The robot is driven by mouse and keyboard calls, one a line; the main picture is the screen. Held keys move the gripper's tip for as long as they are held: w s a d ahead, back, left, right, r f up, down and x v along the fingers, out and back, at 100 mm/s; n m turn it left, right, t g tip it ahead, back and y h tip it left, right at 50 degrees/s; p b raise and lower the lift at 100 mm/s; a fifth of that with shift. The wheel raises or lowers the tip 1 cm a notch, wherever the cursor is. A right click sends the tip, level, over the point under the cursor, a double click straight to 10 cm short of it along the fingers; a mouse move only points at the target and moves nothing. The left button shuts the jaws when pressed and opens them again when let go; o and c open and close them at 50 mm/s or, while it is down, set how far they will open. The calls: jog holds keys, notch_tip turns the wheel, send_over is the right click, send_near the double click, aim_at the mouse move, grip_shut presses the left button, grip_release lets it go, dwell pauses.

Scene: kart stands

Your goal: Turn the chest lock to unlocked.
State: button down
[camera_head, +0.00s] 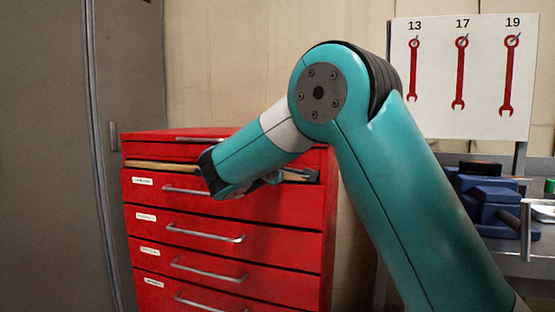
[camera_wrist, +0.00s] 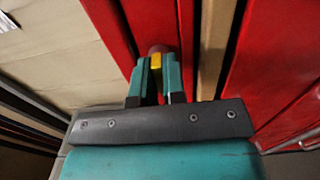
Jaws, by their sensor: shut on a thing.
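The red tool chest (camera_head: 228,212) stands left of centre in the head view, with my arm reaching across its upper front. In the wrist view its red front (camera_wrist: 112,28) fills the area ahead of my gripper. My gripper (camera_wrist: 157,78) has its two teal fingers shut on a small yellow piece, apparently the chest lock's knob (camera_wrist: 156,61). A dull reddish round part shows just beyond the yellow. The fingers cover most of the knob, so I cannot read its turned position. In the head view my arm hides the lock.
A tan strip (camera_head: 160,166) shows in a gap near the chest's top. Labelled drawers with metal handles (camera_head: 205,233) lie below. A grey cabinet (camera_head: 50,150) stands at left. At right are a white wrench board (camera_head: 437,105) and a bench with a blue vise (camera_head: 490,205).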

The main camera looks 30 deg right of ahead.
jog(key=m+b, duration=0.2)
jog(key=m, duration=0.1)
jog(key=m+b, duration=0.1)
jog(key=shift+a+f, duration=0.1)
jog(key=shift+f, duration=0.15)
jog(key=m+b, duration=0.3)
jog(key=m, duration=0.2)
jog(key=m+b, duration=0.5)
jog(key=shift+r+m+b, duration=0.2)
jog(key=shift+m+b, duration=1.1)
jog(key=shift+m, duration=0.6)
jog(key=shift+r, duration=0.1)
jog(key=c, duration=1.2)
grip_release()
